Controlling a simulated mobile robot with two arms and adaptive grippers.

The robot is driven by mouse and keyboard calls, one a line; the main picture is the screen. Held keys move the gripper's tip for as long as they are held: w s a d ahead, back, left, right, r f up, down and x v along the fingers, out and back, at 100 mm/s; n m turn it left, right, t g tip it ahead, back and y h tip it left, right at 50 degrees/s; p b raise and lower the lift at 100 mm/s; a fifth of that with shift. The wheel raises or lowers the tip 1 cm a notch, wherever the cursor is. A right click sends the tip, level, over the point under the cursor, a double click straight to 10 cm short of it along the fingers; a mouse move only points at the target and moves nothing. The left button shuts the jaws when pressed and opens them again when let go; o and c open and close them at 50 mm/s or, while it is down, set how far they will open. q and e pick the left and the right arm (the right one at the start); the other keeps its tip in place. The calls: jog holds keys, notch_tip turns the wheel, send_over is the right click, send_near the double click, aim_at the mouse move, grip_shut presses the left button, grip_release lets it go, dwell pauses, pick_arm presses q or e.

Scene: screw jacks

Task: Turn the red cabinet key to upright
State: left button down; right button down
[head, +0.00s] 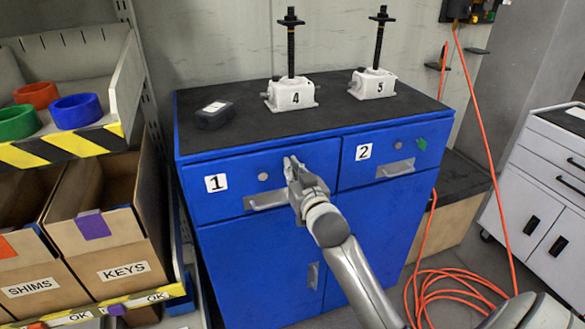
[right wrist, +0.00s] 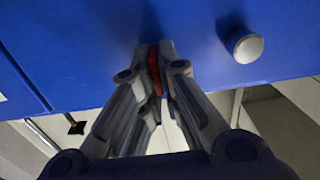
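The blue cabinet (head: 250,265) has drawer 1 (head: 225,205) and drawer 2 (head: 350,178) side by side at the top. My right gripper (head: 291,165) is at the right part of drawer 1's front, above its handle. In the right wrist view my right gripper (right wrist: 154,52) has its fingertips closed around the red key (right wrist: 155,72), against the blue front. Only a narrow red strip shows between the fingers, so its exact angle is hard to tell. In the head view the red key is hidden by the gripper. My left gripper is not in view.
A round silver knob (head: 263,177) is left of my gripper on drawer 1. A green key (head: 422,144) is on drawer 2. Screw jacks 4 (head: 291,95) and 5 (head: 372,84) and a dark box (head: 214,116) stand on top. An orange hose (head: 455,285) lies at right.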

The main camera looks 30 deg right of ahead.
jog(key=c, duration=1.6)
grip_release()
jog(key=shift+c, duration=0.2)
jog(key=v, duration=1.2)
